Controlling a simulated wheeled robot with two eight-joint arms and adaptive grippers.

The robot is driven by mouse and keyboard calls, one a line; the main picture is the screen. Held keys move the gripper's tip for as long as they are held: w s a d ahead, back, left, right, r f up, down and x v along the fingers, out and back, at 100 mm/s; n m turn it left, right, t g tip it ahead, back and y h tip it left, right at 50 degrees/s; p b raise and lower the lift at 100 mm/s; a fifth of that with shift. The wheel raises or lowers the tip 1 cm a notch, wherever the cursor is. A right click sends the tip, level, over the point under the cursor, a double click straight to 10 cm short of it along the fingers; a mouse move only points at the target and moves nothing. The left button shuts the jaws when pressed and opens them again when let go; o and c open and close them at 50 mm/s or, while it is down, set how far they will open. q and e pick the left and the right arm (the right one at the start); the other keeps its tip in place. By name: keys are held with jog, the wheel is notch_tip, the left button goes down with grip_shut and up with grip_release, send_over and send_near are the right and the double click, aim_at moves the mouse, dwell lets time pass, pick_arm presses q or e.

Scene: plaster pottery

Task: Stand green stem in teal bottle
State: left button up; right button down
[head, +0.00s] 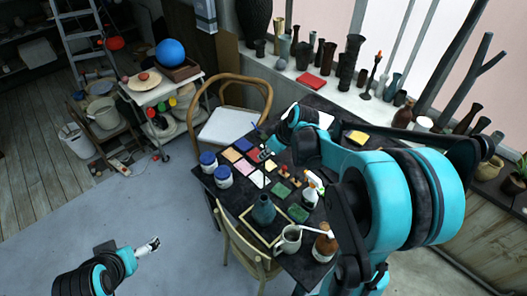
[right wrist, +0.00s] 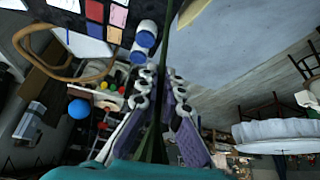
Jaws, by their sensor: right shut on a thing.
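The teal bottle (head: 264,212) stands upright on the dark table, inside or beside a light wooden frame; which one I cannot tell. My right gripper (head: 265,154) is over the table's far part, beyond the bottle and apart from it. In the right wrist view, my right gripper (right wrist: 162,108) is shut on the green stem (right wrist: 166,46), a thin dark green line running between its fingers. I cannot make out the stem in the head view. The bottle's mouth looks empty. My left gripper (head: 151,246) is low over the floor at the left, away from the table; its opening is unclear.
Two blue-lidded jars (head: 208,161) stand at the table's left edge. Coloured tiles (head: 243,166) lie across the table. Wooden chairs (head: 232,84) flank the table.

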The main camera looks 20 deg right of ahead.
aim_at(264, 164)
notch_tip(264, 164, down, 4)
jog(key=b, duration=0.3)
jog(key=shift+w+f, duration=0.15)
jog(key=shift+f, duration=0.05)
jog(key=shift+w+f, duration=0.1)
jog(key=shift+f, duration=0.2)
jog(key=shift+r, duration=0.1)
dwell(0.3)
jog(key=shift+f+b, duration=0.25)
jog(key=shift+b, duration=0.1)
jog(key=shift+f, duration=0.2)
jog(key=shift+f+b, duration=0.15)
jog(key=shift+b, duration=0.25)
dwell(0.3)
